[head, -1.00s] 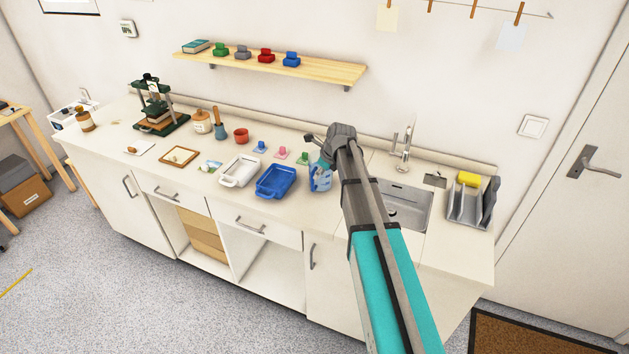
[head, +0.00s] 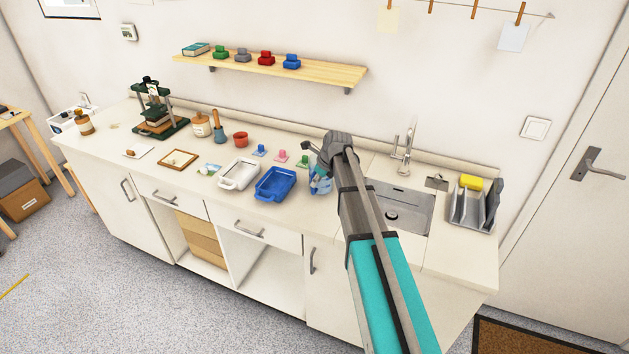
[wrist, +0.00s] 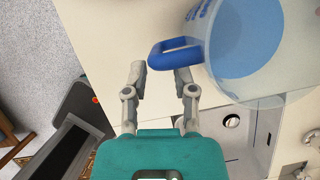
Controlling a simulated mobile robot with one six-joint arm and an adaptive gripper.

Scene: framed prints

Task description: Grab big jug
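The big jug (wrist: 245,45) is clear with blue markings and a blue handle (wrist: 175,50), and it fills the upper right of the wrist view. In the head view the jug (head: 320,185) stands on the counter left of the sink, partly hidden by my arm. My gripper (wrist: 160,72) is open, with its two fingers apart and nothing between them. The handle lies just beyond the fingertips, closest to the right finger. In the head view my gripper (head: 314,152) is above the jug's top; whether it touches cannot be told.
A blue tray (head: 262,194) and a white tray (head: 226,184) stand left of the jug. Small pink (head: 281,156) and green (head: 304,161) pieces sit behind. The sink (head: 415,200) and tap (head: 402,148) are to the right. A shelf (head: 330,73) hangs above.

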